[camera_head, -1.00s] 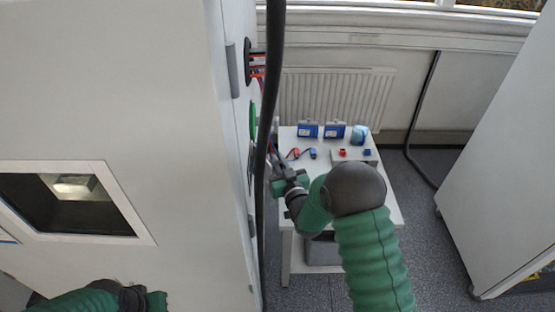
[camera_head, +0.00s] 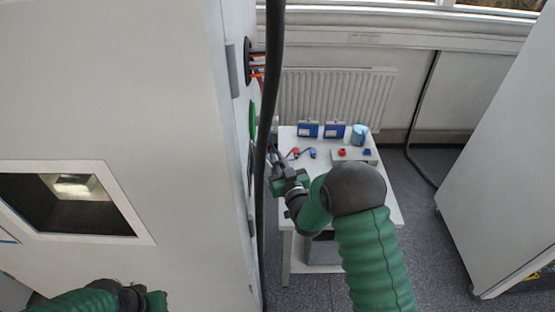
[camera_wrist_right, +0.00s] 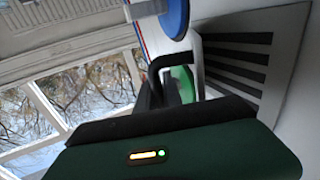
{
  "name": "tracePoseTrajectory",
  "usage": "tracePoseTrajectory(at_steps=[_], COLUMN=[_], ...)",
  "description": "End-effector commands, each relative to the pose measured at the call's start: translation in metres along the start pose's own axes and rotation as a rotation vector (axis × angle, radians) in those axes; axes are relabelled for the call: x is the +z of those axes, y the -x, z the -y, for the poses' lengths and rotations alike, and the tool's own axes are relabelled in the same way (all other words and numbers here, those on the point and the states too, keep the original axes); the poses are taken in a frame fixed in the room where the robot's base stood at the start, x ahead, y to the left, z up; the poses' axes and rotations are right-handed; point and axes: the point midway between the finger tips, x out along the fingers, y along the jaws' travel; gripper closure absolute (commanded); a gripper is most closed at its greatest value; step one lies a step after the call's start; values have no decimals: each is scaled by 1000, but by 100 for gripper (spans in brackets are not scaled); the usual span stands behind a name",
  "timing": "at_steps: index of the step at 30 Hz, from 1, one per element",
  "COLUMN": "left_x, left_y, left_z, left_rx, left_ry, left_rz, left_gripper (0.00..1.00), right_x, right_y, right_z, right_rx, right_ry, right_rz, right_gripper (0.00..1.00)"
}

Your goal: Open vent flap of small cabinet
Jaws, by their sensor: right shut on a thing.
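The small cabinet (camera_head: 110,90) is a large white body on the left, and its right side face is seen edge-on in the head view. The vent flap (camera_wrist_right: 234,62), a pale panel with dark slots, shows in the right wrist view; its opening angle is unclear. My right gripper (camera_head: 271,158) is at that side face, partly behind a black hanging cable, and it is shut on the vent flap. The exact contact is hidden by the dark gripper body in the right wrist view. My left gripper (camera_head: 150,301) is low at the bottom left, its jaws unclear.
The thick black cable (camera_head: 270,90) hangs close to my right gripper. A white table (camera_head: 385,195) with blue boxes and small red and blue parts stands behind my right arm. A grey-white cabinet (camera_head: 500,180) stands at the right. Grey floor (camera_head: 425,255) is clear between them.

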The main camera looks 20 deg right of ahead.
Motion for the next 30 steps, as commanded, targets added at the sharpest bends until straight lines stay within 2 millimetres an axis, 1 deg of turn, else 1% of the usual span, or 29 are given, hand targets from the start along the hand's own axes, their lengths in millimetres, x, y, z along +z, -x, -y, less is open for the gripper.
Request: tracePoseTrajectory(at_steps=[17,23,30], left_x=[0,3,9], left_y=[-2,-13,-38], left_z=[0,0,0], left_rx=[0,0,0], left_ry=[0,0,0], left_rz=[0,0,0], left_gripper=[100,100,100], right_x=[0,2,4], right_y=[-1,-4,-16], right_z=[-1,-6,-15], right_rx=[-5,-57,-209], right_ry=[0,2,5], right_rz=[-2,-3,-4], right_gripper=[100,100,100])
